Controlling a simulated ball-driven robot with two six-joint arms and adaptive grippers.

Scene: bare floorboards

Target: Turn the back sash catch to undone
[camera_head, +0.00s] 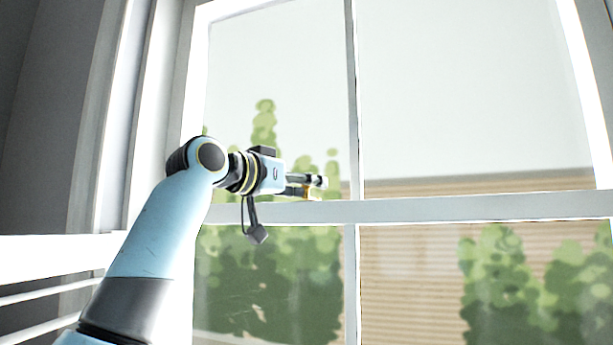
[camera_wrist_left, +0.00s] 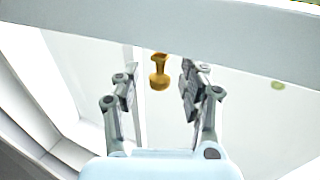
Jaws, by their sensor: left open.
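The sash catch is a small brass-coloured piece (camera_wrist_left: 159,76) between the open fingers of my left gripper (camera_wrist_left: 160,85) in the left wrist view. The fingers stand apart on either side of it, and I see no clear contact. The gripper hides the rest of the catch there. My right gripper is not in view.
The white window frame has a horizontal middle rail (camera_head: 450,207) and a vertical bar (camera_head: 352,100). Glass panes lie above and below the rail, with bushes (camera_head: 265,290) and a slatted wall outside. White slats (camera_head: 50,262) stand at the lower left.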

